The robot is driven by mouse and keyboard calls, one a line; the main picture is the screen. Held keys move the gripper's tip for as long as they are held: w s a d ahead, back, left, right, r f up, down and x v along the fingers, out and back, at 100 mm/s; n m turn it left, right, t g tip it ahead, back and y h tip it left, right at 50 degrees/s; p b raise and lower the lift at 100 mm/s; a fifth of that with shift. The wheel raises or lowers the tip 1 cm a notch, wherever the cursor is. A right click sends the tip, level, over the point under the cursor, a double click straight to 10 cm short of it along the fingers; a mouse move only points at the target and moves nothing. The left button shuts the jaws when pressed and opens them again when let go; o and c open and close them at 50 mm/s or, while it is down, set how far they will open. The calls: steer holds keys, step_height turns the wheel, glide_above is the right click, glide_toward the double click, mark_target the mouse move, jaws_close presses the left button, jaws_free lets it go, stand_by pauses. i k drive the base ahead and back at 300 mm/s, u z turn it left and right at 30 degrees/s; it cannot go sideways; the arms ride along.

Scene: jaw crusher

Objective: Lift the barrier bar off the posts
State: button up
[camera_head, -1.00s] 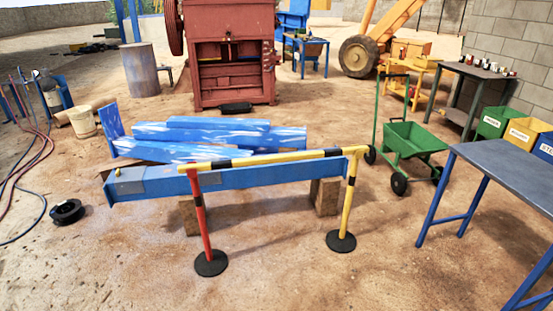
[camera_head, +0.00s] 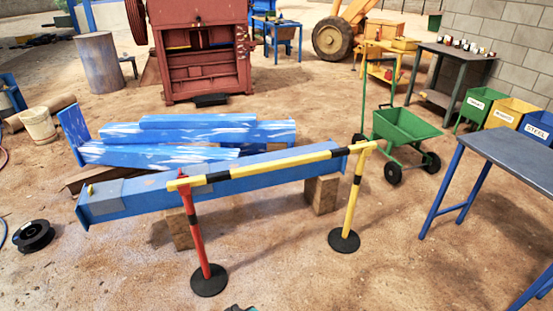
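The yellow-and-black barrier bar (camera_head: 272,165) lies across the tops of two posts, in front of a long blue beam. Its left end is on the red-and-black post (camera_head: 196,240) and its right end is on the yellow-and-black post (camera_head: 352,200). Both posts stand upright on round black bases. A small dark and teal tip (camera_head: 240,308) shows at the bottom edge, apart from the bar and near the red post's base. It looks like part of my gripper, but its fingers cannot be made out.
The blue beam (camera_head: 140,196) rests on wooden blocks close behind the bar. More blue beams (camera_head: 200,132) lie behind it. A green cart (camera_head: 405,128) stands right of the yellow post, and a blue-legged table (camera_head: 510,155) is at the right. The floor in front of the posts is clear.

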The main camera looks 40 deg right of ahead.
mark_target(222, 175)
steer(key=u, duration=0.15)
steer(key=i, duration=0.9)
steer(key=u, duration=0.35)
